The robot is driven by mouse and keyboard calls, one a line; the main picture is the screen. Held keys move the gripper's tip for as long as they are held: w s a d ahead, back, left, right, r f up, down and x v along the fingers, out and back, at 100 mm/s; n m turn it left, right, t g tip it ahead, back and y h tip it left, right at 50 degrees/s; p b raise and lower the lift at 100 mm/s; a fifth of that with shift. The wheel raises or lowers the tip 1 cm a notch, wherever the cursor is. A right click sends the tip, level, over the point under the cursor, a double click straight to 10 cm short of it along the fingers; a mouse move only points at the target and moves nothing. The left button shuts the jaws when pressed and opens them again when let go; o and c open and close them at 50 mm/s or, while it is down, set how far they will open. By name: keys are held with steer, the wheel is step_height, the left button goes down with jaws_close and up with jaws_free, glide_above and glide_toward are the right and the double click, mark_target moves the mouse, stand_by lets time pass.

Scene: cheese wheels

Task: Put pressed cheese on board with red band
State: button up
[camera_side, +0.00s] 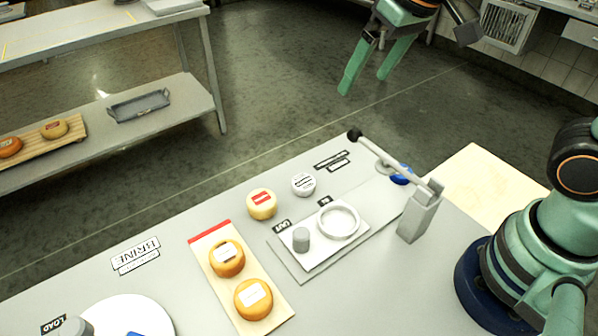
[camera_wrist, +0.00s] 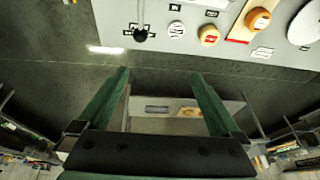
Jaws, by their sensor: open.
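My gripper (camera_side: 365,78) hangs open and empty, high above the table's far side; its two green fingers (camera_wrist: 160,74) stand wide apart in the wrist view. A pale yellow cheese wheel with a red label (camera_side: 262,204) and a smaller white round piece (camera_side: 303,184) lie on the table left of the press. Both also show at the top of the wrist view, the yellow wheel (camera_wrist: 209,35) and the white piece (camera_wrist: 176,30). The board with the red band (camera_side: 276,308) bears two orange wheels (camera_side: 227,257) with white labels.
The press plate (camera_side: 285,262) carries a white ring (camera_side: 338,221) and a small grey cylinder (camera_side: 301,239). A lever with a black knob (camera_side: 355,134) rises beside it. A white disc (camera_side: 130,315) lies front left. A bare wooden board (camera_side: 480,180) lies right.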

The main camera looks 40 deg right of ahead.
steer(key=s+d+f+t, duration=0.1)
steer(key=s+d, duration=0.3)
steer(key=d, duration=0.3)
steer(key=shift+s+d+h, duration=0.15)
steer(key=shift+s+h, duration=0.1)
steer(key=shift+h, duration=0.15)
